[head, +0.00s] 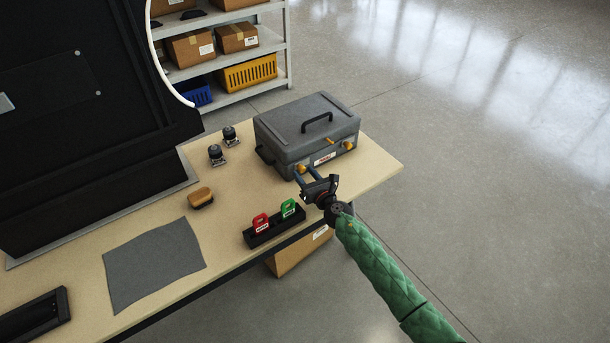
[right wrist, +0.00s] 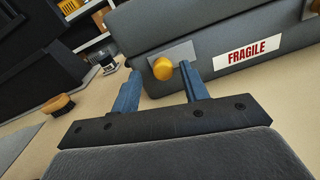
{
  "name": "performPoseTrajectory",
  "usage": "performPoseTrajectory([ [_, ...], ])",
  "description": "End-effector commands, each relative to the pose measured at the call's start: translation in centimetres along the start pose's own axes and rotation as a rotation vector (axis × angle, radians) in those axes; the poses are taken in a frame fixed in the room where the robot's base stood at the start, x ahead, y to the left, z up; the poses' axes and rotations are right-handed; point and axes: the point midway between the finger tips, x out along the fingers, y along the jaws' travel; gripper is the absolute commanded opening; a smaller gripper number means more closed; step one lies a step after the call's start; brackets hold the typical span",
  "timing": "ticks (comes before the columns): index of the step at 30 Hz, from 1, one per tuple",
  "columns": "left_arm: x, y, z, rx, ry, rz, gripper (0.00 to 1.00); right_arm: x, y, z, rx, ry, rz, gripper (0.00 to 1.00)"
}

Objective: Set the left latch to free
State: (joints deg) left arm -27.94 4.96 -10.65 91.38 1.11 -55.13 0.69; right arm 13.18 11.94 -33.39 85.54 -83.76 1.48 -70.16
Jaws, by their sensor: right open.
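A grey hard case (head: 290,125) stands on the table, lid closed, handle on top. The left latch, a yellow knob (head: 301,169) on a grey plate, is on its front face. It shows large in the right wrist view (right wrist: 163,68). My right gripper (head: 305,172) is at the latch, its two blue fingers open, one on each side of the knob in the right wrist view (right wrist: 160,74). I cannot tell whether they touch it. Another yellow knob (head: 348,145) is at the right of the front face. My left gripper is not in view.
A black holder (head: 272,232) with a red tag (head: 260,222) and a green tag (head: 288,208) stands by the table's front edge. A brush (head: 200,197), grey cloth (head: 152,263) and two small dark knobs (head: 216,155) lie left. Shelves (head: 265,90) stand behind.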

Motion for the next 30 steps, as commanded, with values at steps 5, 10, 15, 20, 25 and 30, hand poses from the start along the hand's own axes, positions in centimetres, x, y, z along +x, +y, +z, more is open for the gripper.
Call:
performPoseTrajectory([
  [5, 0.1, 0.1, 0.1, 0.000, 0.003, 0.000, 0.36, -2.0, 0.0, -0.1, -0.001, 0.002, 0.001, 0.45],
  [10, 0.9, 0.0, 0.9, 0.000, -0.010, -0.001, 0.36, -4.7, 0.0, -0.1, -0.002, 0.003, 0.000, 0.45],
  [15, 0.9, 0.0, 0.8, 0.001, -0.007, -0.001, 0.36, -6.7, 0.1, -0.1, -0.001, 0.002, 0.002, 0.45],
  [20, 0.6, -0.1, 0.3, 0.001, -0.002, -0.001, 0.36, -7.5, 0.2, -0.1, 0.000, 0.001, 0.001, 0.45],
  [25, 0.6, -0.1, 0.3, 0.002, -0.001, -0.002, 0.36, -7.6, 0.1, -0.1, 0.000, 0.001, 0.001, 0.45],
  [30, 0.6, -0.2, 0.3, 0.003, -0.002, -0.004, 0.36, -7.6, 0.1, -0.1, 0.000, 0.001, 0.001, 0.45],
])
